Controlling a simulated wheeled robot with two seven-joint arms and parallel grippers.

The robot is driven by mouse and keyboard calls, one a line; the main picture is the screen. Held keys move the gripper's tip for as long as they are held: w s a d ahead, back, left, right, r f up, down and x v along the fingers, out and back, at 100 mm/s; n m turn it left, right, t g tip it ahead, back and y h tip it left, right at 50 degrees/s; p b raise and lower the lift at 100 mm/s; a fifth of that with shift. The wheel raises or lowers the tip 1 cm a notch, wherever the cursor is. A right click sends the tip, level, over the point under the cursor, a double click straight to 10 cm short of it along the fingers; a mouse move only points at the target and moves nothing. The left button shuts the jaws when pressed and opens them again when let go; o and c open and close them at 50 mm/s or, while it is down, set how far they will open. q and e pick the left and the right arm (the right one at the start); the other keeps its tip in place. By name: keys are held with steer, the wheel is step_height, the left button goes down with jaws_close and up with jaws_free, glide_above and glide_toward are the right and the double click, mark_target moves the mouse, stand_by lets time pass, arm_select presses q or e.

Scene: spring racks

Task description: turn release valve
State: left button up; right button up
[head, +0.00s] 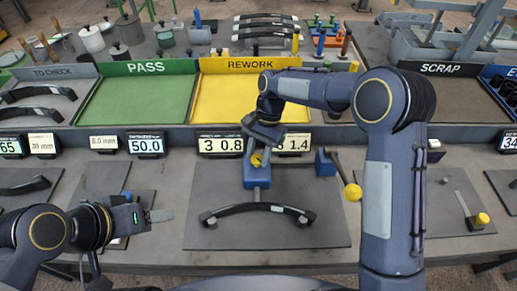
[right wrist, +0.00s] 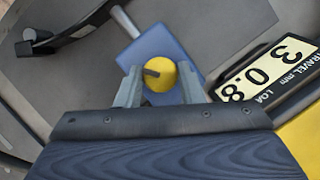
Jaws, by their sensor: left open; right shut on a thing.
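A blue test fixture (head: 257,177) stands on a dark grey plate, with a yellow knob (head: 256,160) at its top. My right gripper (head: 260,150) reaches down onto this knob. In the right wrist view the yellow knob (right wrist: 161,78), with a dark slot mark, sits between the two fingers of my right gripper (right wrist: 160,86), which are shut on it. The blue block (right wrist: 165,48) shows behind it. My left gripper (head: 150,215) is open and empty over the bench, well left of the fixture.
A black leaf spring (head: 258,208) lies on the plate in front of the fixture. A lever with a yellow end (head: 353,192) sticks out right. The travel display (head: 220,145) stands behind the fixture. Behind it are the green PASS tray (head: 140,98) and yellow REWORK tray (head: 225,98).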

steer(key=n+h+p, duration=0.1)
steer(key=n, duration=0.2)
steer(key=shift+w+a+r+g, duration=0.1)
steer(key=shift+g, duration=0.2)
steer(key=n+h, duration=0.1)
steer(key=n, duration=0.1)
steer(key=shift+n, duration=0.3)
steer(key=n+h, duration=0.1)
steer(key=n, duration=0.1)
steer(key=n+h, duration=0.1)
steer(key=n, duration=0.2)
steer(key=shift+a+n+p, duration=0.2)
steer(key=shift+n+p, duration=0.1)
steer(key=shift+p, duration=0.05)
steer(key=o, duration=1)
steer(key=shift+c, duration=0.2)
steer(key=b+v, duration=0.1)
steer(key=v, duration=0.6)
steer(key=shift+a+r, duration=0.2)
steer(key=shift+r, duration=0.15)
